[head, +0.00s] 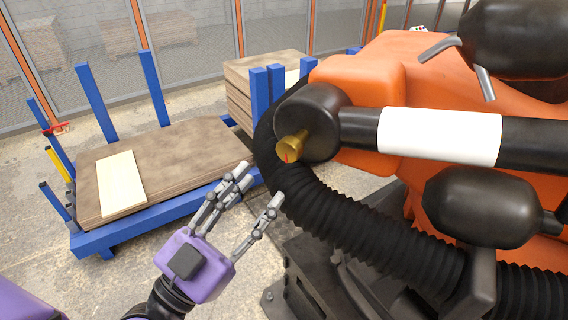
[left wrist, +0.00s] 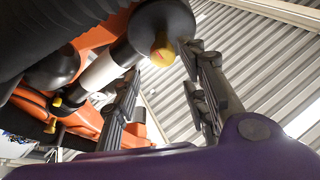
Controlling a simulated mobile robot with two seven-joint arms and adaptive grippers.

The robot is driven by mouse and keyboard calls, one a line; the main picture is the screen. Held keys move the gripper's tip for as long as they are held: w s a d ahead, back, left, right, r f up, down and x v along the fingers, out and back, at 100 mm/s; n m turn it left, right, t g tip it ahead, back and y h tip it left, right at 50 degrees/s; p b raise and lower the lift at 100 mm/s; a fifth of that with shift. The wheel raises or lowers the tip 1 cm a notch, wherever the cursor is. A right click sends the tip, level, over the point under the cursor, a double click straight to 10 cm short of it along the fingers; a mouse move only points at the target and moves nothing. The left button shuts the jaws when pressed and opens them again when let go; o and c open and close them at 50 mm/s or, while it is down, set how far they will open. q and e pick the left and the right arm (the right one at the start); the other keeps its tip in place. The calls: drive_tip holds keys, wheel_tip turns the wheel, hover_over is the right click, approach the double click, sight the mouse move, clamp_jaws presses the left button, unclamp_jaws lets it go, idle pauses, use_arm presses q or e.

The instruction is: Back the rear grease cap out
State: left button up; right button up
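The rear grease cap (head: 291,147) is a brass-yellow knob with a red mark, on the black round end of the orange machine's cylinder. It also shows in the left wrist view (left wrist: 162,50), beyond the fingers and between them. My left gripper (head: 262,187) is open and empty, below and left of the cap and apart from it. In the left wrist view its two fingers (left wrist: 165,80) stand well apart. My right gripper does not show in either view.
The orange machine (head: 355,75) fills the right side, with a black corrugated hose (head: 340,215) just below the cap. A blue-framed cart (head: 150,215) with stacked boards stands at left. More yellow caps (left wrist: 50,127) show low in the left wrist view.

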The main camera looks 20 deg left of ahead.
sight(289, 157)
use_arm(q)
drive_tip(key=p+x, duration=0.1)
drive_tip(key=x, duration=0.5)
drive_tip(key=shift+w+d+r, duration=0.15)
drive_tip(key=shift+d+r, duration=0.05)
drive_tip(key=shift+w+d, duration=0.15)
drive_tip(key=shift+w, duration=0.25)
